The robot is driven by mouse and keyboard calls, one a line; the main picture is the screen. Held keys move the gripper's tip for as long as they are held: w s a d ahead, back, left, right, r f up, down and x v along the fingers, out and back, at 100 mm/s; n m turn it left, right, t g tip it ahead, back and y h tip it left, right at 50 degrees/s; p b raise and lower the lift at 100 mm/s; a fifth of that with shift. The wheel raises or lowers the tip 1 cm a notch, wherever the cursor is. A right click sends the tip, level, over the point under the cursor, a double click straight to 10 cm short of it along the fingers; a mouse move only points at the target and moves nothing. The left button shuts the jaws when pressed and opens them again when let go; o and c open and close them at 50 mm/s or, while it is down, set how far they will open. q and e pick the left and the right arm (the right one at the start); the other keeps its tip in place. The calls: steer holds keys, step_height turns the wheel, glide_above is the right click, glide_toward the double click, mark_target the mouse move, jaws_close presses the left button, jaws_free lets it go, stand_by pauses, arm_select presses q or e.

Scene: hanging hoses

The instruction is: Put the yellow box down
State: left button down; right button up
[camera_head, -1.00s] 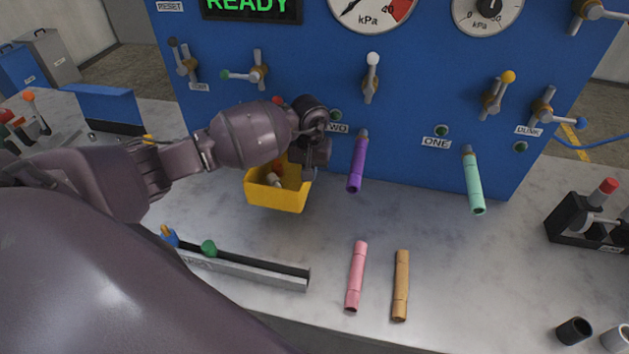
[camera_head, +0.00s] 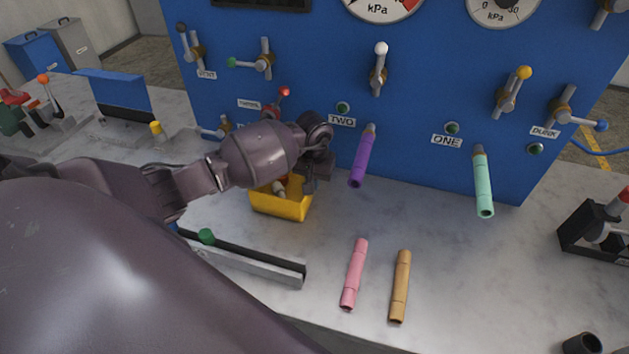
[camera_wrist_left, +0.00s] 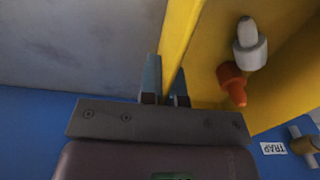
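The yellow box (camera_head: 283,207) is low over the bench in front of the blue panel, in the head view. I cannot tell whether its bottom touches the bench. It stands roughly upright and holds an orange part (camera_wrist_left: 232,83) and a pale grey part (camera_wrist_left: 249,46). My left gripper (camera_head: 312,182) is at the box's far right rim; its fingertips are partly hidden there. In the left wrist view, the two fingers (camera_wrist_left: 166,76) straddle the box's wall and are shut on it. My right gripper is in neither view.
Purple (camera_head: 362,157) and mint (camera_head: 483,184) hoses hang from the panel right of the box. Pink (camera_head: 353,274) and tan (camera_head: 400,286) hoses lie on the bench (camera_head: 440,265). A grey rail (camera_head: 250,262) lies in front of the box. Bench between rail and panel is partly clear.

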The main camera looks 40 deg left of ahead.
arm_select(q)
steer(key=shift+f, duration=0.15)
steer(key=c, duration=1.3)
jaws_free()
